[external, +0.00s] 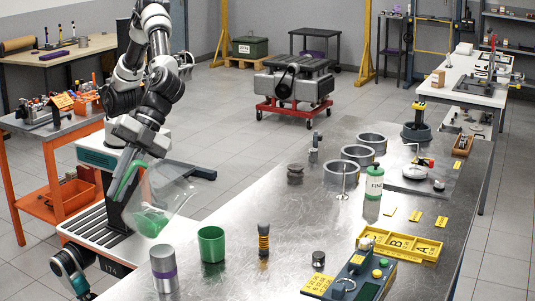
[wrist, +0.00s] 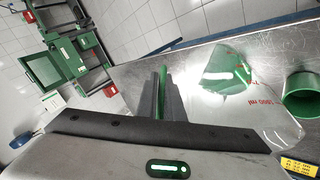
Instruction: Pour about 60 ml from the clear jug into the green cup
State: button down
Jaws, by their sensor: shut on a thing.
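The clear jug (external: 172,190) hangs in the air at the near left edge of the steel bench, tilted with its mouth toward the upper right. Green liquid (external: 152,222) lies in its lower part. My gripper (external: 124,178) is shut on the jug's green handle, which shows between the fingers (wrist: 163,95) in the wrist view. The jug (wrist: 275,118), with red markings, also shows there. The green cup (external: 211,246) stands upright on the bench, right of and below the jug, apart from it. In the wrist view the cup (wrist: 300,98) is at the right edge. No stream is visible.
A grey cylinder with a purple band (external: 164,268) stands left of the cup. A dark and orange striped object (external: 263,240) stands to its right. Farther right are a yellow tray (external: 402,245) and a green canister (external: 374,183).

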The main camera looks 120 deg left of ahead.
aim_at(142, 183)
jog(key=shift+w+a+f+g+h+b, duration=0.4)
jog(key=shift+f+h+b, duration=0.2)
jog(key=shift+b, duration=0.1)
jog(key=shift+a+r, duration=0.15)
jog(key=shift+r, duration=0.15)
jog(key=shift+w+a+r+n+g+h, duration=0.6)
jog(key=shift+w+a+r+g+h, duration=0.15)
jog(key=shift+h, duration=0.55)
jog(key=shift+w+a+f+h+b, duration=0.15)
jog(key=shift+a+f+h+b, duration=0.15)
jog(key=shift+b, duration=0.15)
jog(key=shift+w+a+f+g+h+b, duration=0.2)
jog(key=shift+w+a+g+h+b, duration=0.1)
jog(key=shift+w+a+g+h, duration=0.15)
jog(key=shift+w+a+r+n+h, duration=0.35)
jog(key=shift+w+a+r, duration=0.15)
jog(key=shift+a, duration=0.2)
jog(key=shift+s+d, duration=0.15)
jog(key=shift+d, duration=0.05)
jog(key=shift+w+a+r+g+h, duration=0.3)
jog(key=shift+a+r+h, duration=0.1)
jog(key=shift+r+h, duration=0.1)
